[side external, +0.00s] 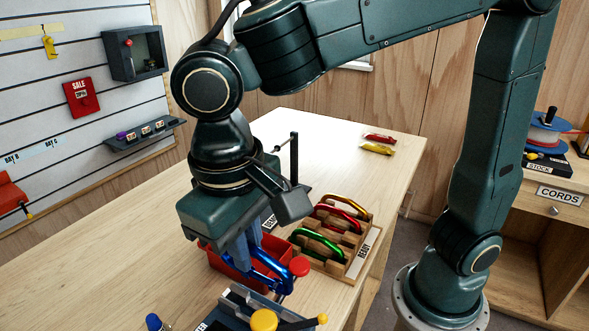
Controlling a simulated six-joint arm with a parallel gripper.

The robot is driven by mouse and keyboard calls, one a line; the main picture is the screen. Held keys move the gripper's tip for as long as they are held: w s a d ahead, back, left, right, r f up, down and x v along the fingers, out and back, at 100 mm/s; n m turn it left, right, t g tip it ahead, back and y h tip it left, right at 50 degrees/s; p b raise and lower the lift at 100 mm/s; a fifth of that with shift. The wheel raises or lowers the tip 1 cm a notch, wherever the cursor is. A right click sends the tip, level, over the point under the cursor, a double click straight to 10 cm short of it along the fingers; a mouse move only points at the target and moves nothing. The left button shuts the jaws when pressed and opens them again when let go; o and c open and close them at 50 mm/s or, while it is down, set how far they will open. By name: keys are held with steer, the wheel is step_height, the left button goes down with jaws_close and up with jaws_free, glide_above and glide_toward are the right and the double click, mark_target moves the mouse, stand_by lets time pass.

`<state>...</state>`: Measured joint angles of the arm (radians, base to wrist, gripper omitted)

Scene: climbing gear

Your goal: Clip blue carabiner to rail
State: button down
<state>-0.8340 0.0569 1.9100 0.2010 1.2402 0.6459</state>
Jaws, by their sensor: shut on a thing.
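My gripper (262,255) points down over the front part of the wooden table, its jaws shut on the blue carabiner (284,278). The carabiner hangs tilted at the fingertips, partly hidden by them, in front of a red bin. A dark upright post (294,158) with a thin rod (282,144) near its top stands behind my gripper; this looks like the rail, though my arm hides part of it. The carabiner is apart from that rod.
A wooden rack (352,262) marked READY holds green (318,243), red (338,217) and yellow (347,203) carabiners. The red bin (222,265) is close to my gripper. A dark fixture with a yellow knob (264,320) stands in front. The table's left side (120,270) is mostly clear.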

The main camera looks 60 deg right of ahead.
steer(key=shift+w+d, duration=0.1)
steer(key=shift+w, duration=0.05)
steer(key=shift+w+d+r, duration=0.15)
steer(key=shift+w+d, duration=0.1)
steer(key=shift+w, duration=0.25)
steer(key=w+d+r, duration=0.2)
steer(key=w+d, duration=0.6)
steer(key=d, duration=0.4)
steer(key=w+d+r+y, duration=0.1)
steer(key=w+d+r, duration=0.2)
steer(key=w+d, duration=0.5)
steer(key=d, duration=0.4)
steer(key=shift+r, duration=0.3)
steer(key=shift+f, duration=0.1)
steer(key=shift+f, duration=1.8)
steer(key=shift+s+f, duration=0.1)
steer(key=shift+f, duration=2.05)
